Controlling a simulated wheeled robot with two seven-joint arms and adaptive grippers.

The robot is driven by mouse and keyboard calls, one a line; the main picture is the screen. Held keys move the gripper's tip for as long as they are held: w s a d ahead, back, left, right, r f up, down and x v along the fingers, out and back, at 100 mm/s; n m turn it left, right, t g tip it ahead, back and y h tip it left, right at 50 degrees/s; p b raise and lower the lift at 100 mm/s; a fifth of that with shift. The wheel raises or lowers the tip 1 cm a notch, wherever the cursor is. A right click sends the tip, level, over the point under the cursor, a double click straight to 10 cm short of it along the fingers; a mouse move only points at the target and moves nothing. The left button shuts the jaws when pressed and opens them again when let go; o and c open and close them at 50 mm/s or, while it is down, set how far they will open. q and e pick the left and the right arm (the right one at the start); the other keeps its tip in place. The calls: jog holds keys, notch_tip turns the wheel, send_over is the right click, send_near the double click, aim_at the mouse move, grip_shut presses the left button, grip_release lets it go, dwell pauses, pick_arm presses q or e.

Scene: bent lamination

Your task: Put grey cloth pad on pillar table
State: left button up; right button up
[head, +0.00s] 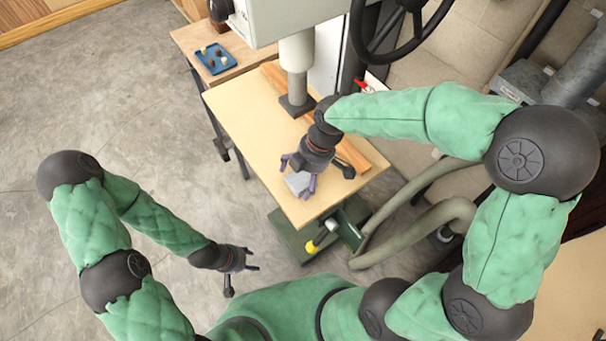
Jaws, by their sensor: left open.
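The grey cloth pad (297,183) lies on the near part of the pale wooden pillar table (243,108), close to its near edge. My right gripper (299,173) is directly at the pad, with its purple-tipped fingers spread, one on the far left side and one on the right side of it. The gripper body hides part of the pad, and I cannot tell if the fingers touch it. My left gripper (252,260) is open and empty, in front and to the left of the table, above the floor.
A machine column and foot (297,85) stand over the table's far part. A wooden strip (352,155) lies along its right side. A blue tray (215,59) with small balls sits on another wooden surface behind. A thick hose (420,185) runs at the right. The left floor is clear.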

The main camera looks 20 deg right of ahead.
aim_at(306, 177)
jog(key=shift+r, duration=0.25)
jog(key=d+r, duration=0.1)
jog(key=d+r+p, duration=0.1)
jog(key=shift+r, duration=0.4)
jog(key=d, duration=0.7)
jog(key=s+d, duration=0.1)
jog(key=d, duration=0.2)
jog(key=shift+d+f+p, duration=0.1)
jog(key=shift+d+p, duration=0.2)
jog(key=shift+d, duration=0.1)
jog(key=shift+s, duration=0.1)
